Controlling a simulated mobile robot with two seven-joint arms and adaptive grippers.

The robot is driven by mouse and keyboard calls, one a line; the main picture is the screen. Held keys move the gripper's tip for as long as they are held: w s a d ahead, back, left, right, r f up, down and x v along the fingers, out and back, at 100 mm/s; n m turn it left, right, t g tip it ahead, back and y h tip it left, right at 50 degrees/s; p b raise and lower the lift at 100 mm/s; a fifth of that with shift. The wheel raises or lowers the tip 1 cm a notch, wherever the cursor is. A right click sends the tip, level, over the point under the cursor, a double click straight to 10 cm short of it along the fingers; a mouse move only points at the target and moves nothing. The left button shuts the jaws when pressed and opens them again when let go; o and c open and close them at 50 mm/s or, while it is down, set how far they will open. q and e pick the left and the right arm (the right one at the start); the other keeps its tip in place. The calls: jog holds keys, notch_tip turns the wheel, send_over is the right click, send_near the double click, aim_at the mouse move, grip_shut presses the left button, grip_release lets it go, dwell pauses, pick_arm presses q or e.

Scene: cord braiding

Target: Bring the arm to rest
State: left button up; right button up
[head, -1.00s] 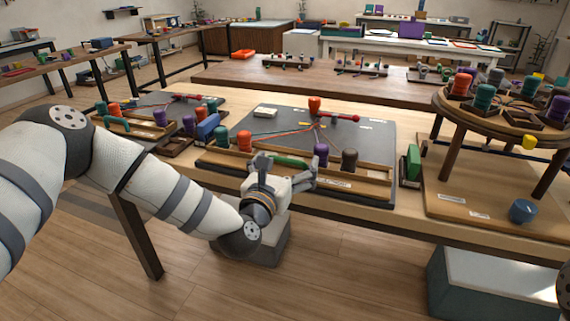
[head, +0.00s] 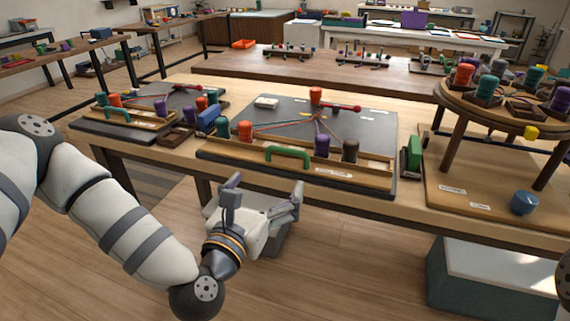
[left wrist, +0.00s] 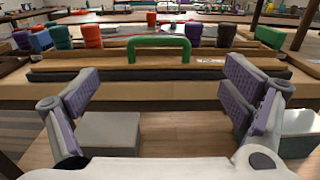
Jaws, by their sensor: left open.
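My left gripper (head: 256,203) is open and empty in the head view. It hangs in front of the table's near edge, below the braiding board (head: 374,127). In the left wrist view its two fingers (left wrist: 166,108) are spread wide, with the table front and floor between them. The green handle (head: 288,153) stands on the wooden front rail of the board, beyond the gripper and apart from it. It also shows in the left wrist view (left wrist: 158,43). My right gripper is not in view.
On the board stand orange, purple and dark bobbins (head: 322,146) with coloured cords. A round braiding stand (head: 500,104) is at the right. A grey box (head: 276,238) sits on the floor behind the gripper, and a teal box (head: 440,285) at right.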

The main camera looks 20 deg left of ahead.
pick_arm(q)
jog(key=s+d+f+m+g+h, duration=0.1)
jog(key=s+d+f+m+g, duration=0.15)
jog(key=s+f+m, duration=0.3)
jog(key=s+d+f+m+g+h+p, duration=0.1)
jog(key=s+d+f+m+g+h, duration=0.1)
jog(key=s+f+m+g, duration=0.35)
jog(key=s+d+f+m+g+h, duration=0.1)
jog(key=s+d+f+m+g, duration=0.15)
jog(key=s+f+m, duration=0.35)
jog(key=s+a+f+m+g+y, duration=0.1)
jog(key=s+a+f+m+g, duration=0.1)
jog(key=s+m, duration=0.4)
jog(key=s+a+f+m+g+y, duration=0.2)
jog(key=s+a+m, duration=0.4)
jog(key=s, duration=0.4)
jog(key=s+a+f+m+g+y+p, duration=0.1)
jog(key=s+a+f+m+g, duration=0.2)
jog(key=s+m+g, duration=0.3)
jog(key=shift+s+a+f+y, duration=0.25)
jog(key=shift+s+a, duration=0.25)
jog(key=shift+s, duration=0.75)
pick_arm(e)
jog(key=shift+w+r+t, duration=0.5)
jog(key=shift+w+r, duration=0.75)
